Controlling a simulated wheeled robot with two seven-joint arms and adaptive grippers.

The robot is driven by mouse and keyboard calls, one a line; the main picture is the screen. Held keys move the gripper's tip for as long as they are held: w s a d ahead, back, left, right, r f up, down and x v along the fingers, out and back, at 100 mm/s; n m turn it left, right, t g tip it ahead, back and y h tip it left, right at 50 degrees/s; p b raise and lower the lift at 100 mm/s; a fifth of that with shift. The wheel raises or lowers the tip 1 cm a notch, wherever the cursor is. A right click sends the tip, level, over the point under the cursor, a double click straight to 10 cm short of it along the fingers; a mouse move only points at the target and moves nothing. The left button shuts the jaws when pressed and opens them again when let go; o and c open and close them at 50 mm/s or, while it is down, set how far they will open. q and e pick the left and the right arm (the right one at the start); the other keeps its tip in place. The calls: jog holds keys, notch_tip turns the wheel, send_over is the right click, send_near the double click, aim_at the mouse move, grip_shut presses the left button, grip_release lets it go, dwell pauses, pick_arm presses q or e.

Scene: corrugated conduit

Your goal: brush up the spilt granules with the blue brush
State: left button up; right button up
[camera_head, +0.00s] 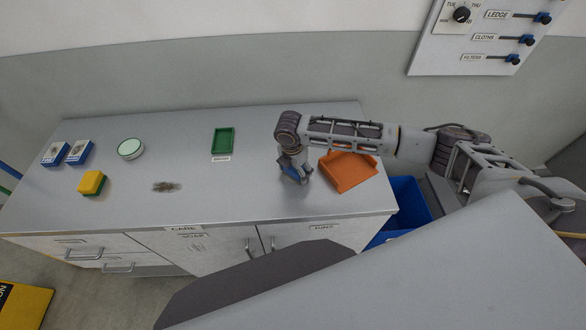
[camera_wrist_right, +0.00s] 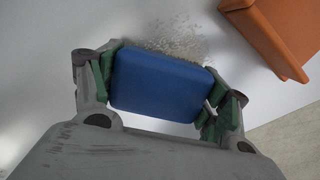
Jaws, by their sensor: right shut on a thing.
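My right gripper (camera_head: 292,172) is shut on the blue brush (camera_wrist_right: 163,84), whose block sits between the two green-padded fingers in the right wrist view. The brush is low over the counter; its bristles are hidden, so contact cannot be told. The spilt granules (camera_wrist_right: 178,36) lie in a loose pale patch just beyond the brush. The orange dustpan (camera_head: 348,170) lies on the counter right of the gripper; its edge also shows in the wrist view (camera_wrist_right: 272,30), apart from the brush. My left gripper is out of view.
A dark speckled patch (camera_head: 166,187) lies on the grey counter (camera_head: 235,190). A green tray (camera_head: 223,141), a round tin (camera_head: 131,148), a yellow-green sponge (camera_head: 92,182) and two blue-white boxes (camera_head: 68,153) stand around it. A blue bin (camera_head: 408,203) stands off the counter's right end.

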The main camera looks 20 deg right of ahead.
jog(key=shift+s+d+p, duration=0.2)
jog(key=shift+d+p, duration=0.25)
jog(key=shift+d, duration=0.15)
jog(key=shift+s+d+p, duration=0.2)
jog(key=shift+d+p, duration=0.25)
jog(key=shift+d, duration=0.15)
jog(key=shift+d+f, duration=0.1)
jog(key=shift+s+d, duration=0.25)
jog(key=shift+d, duration=0.6)
jog(key=shift+s+d, duration=0.2)
jog(key=shift+d, duration=0.6)
jog(key=shift+s+f, duration=0.1)
jog(key=shift+a, duration=0.1)
jog(key=shift+a, duration=0.2)
jog(key=shift+w+a, duration=0.25)
jog(key=shift+a, duration=0.45)
jog(key=shift+w+a, duration=0.25)
jog(key=shift+a, duration=0.45)
jog(key=shift+w+a, duration=0.1)
jog(key=shift+a, duration=0.05)
